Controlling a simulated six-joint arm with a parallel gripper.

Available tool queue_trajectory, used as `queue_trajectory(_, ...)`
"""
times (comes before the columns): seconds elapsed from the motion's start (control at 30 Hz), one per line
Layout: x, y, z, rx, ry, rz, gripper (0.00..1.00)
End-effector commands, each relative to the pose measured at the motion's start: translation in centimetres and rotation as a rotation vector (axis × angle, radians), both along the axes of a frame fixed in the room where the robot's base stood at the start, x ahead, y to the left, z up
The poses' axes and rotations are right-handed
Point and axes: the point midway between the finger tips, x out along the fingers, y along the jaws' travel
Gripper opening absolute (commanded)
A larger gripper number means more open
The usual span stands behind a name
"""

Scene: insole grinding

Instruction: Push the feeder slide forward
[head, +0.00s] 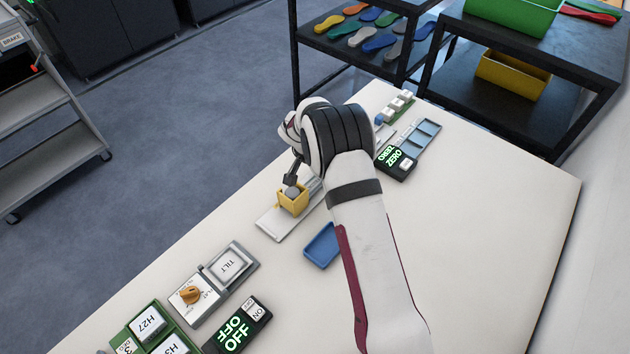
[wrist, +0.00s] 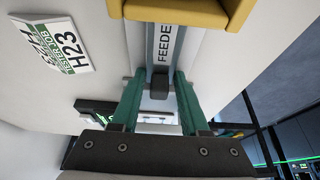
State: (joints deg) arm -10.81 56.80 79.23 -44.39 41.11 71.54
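The feeder is a pale grey rail (head: 275,227) with a yellow box (head: 296,203) on it, left of the table's middle in the head view. In the wrist view its rail (wrist: 165,44) reads "FEEDE", and the yellow box (wrist: 195,12) is at the top edge. A small dark block (wrist: 158,88), seemingly the slide's knob, shows between my green fingers. My gripper (wrist: 160,74) is open, with narrow gaps beside the block; I cannot tell if it touches. In the head view my gripper (head: 291,188) is at the yellow box, its fingertips largely hidden.
A blue tray (head: 322,246) lies just right of the feeder. A TILT unit (head: 229,264) and an OFF display (head: 237,324) stand front left. A ZERO display (head: 394,161) is beyond my wrist. The table's right side is clear. A label card (wrist: 52,46) shows in the wrist view.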

Motion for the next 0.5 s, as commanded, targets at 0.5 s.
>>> queue_trajectory(0.5,-1.4,1.3,0.0,0.000,0.001,0.000,0.09)
